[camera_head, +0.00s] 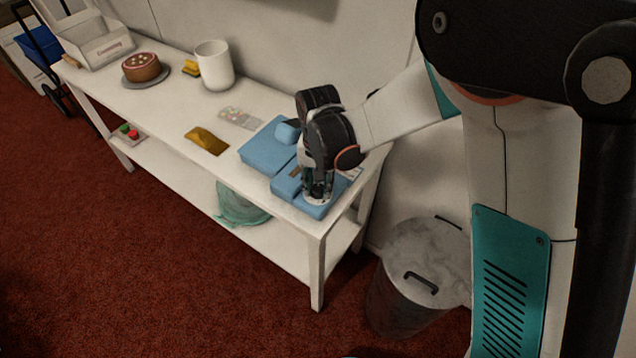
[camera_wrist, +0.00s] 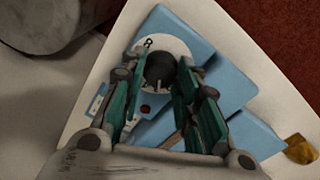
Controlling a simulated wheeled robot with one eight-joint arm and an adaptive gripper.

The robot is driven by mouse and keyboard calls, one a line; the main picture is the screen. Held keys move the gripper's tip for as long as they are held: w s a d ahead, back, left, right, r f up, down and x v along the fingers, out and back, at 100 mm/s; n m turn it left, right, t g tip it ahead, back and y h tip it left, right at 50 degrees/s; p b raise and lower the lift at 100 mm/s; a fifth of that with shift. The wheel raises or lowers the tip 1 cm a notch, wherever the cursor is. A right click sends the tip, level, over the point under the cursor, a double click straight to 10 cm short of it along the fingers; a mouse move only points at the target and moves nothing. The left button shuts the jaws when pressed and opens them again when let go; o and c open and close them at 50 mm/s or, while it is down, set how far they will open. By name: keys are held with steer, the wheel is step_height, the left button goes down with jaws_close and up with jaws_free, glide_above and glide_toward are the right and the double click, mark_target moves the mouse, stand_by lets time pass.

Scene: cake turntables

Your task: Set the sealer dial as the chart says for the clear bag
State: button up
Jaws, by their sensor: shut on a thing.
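The blue sealer (camera_head: 268,150) lies at the near right end of the white table. Its dark round dial knob (camera_wrist: 160,66) sits on a white dial plate (camera_wrist: 178,46), which bears a figure that looks like 8. My gripper (camera_head: 318,190) points down at the plate; in the wrist view its fingers (camera_wrist: 163,82) are on either side of the knob and shut on it. The fingers hide much of the scale, and I cannot read the setting. A clear bag with coloured bits (camera_head: 240,117) lies flat on the table. I cannot make out a readable chart.
A golden packet (camera_head: 206,141) lies left of the sealer. A white canister (camera_head: 214,66), a brown cake (camera_head: 141,67) and a white box (camera_head: 96,43) stand farther left. A lidded grey bin (camera_head: 418,275) stands on the floor at the table's right end.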

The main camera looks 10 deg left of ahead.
mark_target(318, 187)
steer(key=o, duration=1.1)
steer(key=shift+r, duration=4)
